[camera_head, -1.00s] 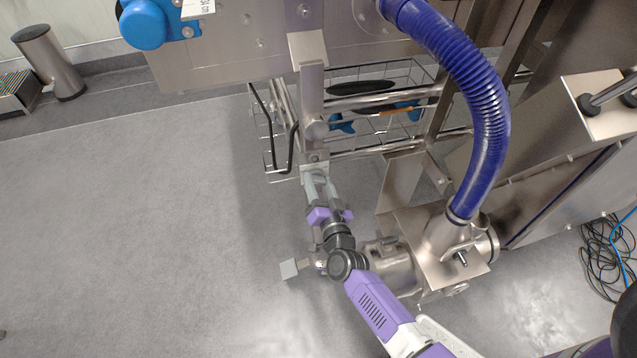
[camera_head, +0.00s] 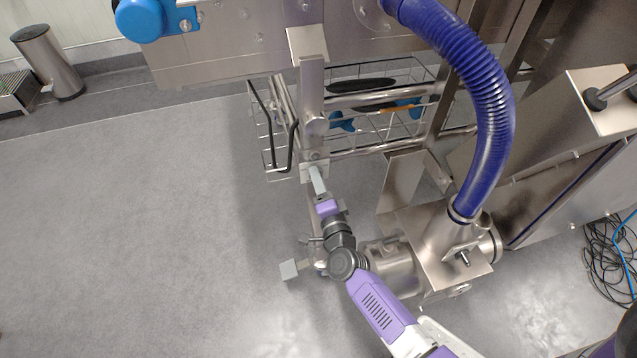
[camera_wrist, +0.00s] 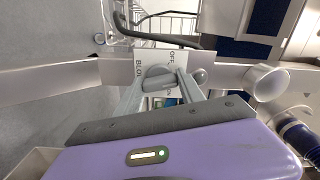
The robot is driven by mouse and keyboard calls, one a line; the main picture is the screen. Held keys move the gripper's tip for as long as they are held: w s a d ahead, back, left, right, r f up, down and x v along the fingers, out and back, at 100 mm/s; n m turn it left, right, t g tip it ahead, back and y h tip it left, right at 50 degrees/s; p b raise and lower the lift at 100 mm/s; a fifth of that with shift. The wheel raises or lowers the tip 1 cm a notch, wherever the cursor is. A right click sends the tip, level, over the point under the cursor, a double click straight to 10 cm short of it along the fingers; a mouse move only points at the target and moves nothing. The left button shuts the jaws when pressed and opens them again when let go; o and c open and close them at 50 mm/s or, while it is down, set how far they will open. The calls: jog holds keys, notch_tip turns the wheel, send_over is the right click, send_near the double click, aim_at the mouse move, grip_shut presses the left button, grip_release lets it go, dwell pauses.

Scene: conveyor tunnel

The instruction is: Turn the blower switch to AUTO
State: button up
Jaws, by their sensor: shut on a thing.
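The blower switch is a grey knob (camera_wrist: 157,77) on a white label plate (camera_wrist: 118,70) in the wrist view. The plate also shows in the head view (camera_head: 306,172), on a metal post. "OFF" reads sideways at the plate's upper right and part of "BLOW" at its left. Other lettering below the knob is partly hidden by the fingers, and I cannot read AUTO. My gripper (camera_wrist: 160,84) is shut on the knob, one finger on each side. In the head view my gripper (camera_head: 317,178) reaches up to the plate and appears nearly edge-on.
A wire basket (camera_head: 268,150) hangs left of the post. A thick blue hose (camera_head: 490,110) runs down to a metal blower housing (camera_head: 440,250) right of my arm. A round metal knob (camera_wrist: 268,82) projects at the right in the wrist view.

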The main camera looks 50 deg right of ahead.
jog(key=shift+m+b, duration=0.3)
jog(key=shift+m, duration=1)
jog(key=o, duration=1.4)
jog(key=shift+c, duration=0.2)
jog(key=shift+s+a, duration=0.1)
jog(key=v, duration=0.7)
jog(key=shift+s+a+p, duration=0.15)
jog(key=shift+s+p, duration=0.15)
jog(key=shift+p, duration=0.15)
